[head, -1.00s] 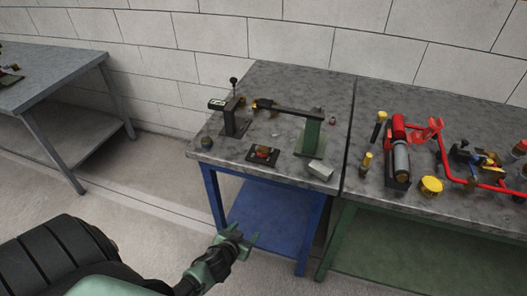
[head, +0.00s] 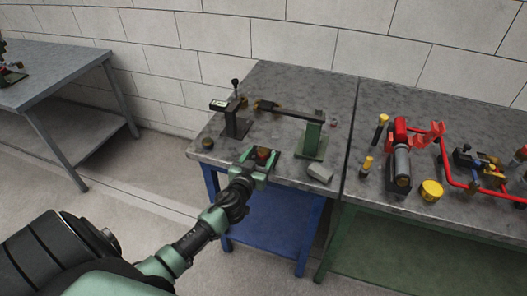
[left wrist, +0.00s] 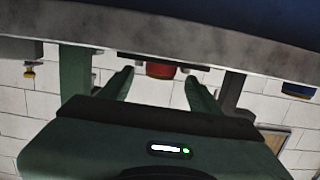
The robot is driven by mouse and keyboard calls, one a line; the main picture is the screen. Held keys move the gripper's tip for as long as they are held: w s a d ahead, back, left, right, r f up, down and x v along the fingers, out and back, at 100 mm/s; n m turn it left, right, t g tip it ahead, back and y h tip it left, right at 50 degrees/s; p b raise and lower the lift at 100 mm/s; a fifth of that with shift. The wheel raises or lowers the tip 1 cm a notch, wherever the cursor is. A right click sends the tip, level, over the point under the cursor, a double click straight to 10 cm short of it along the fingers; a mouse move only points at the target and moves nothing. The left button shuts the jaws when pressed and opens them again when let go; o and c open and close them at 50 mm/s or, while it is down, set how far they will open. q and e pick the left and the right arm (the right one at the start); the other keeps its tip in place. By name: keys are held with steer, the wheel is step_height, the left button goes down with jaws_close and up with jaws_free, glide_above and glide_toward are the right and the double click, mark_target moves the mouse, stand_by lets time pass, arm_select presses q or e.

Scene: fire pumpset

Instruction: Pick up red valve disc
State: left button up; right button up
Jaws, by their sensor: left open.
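The red valve disc (head: 262,153) sits near the front edge of the blue-legged table (head: 213,151), on a small dark holder that is mostly hidden by my gripper. My left gripper (head: 258,161) is open, with its two green fingers pointing at the disc, one to each side of it in the head view. In the left wrist view the red disc (left wrist: 161,71) shows between the fingertips of my left gripper (left wrist: 159,79). I cannot tell whether the fingers touch it. My right gripper is out of view.
A green post (head: 311,137) and a grey block (head: 319,172) stand right of the disc. A black stand (head: 236,124) is behind left, and a small dark round part (head: 207,143) sits left. A table with red pipework (head: 447,165) adjoins at right.

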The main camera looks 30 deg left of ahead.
arm_select(q)
steer(key=shift+w+a+f, duration=0.1)
steer(key=shift+w, duration=0.3)
jaws_close()
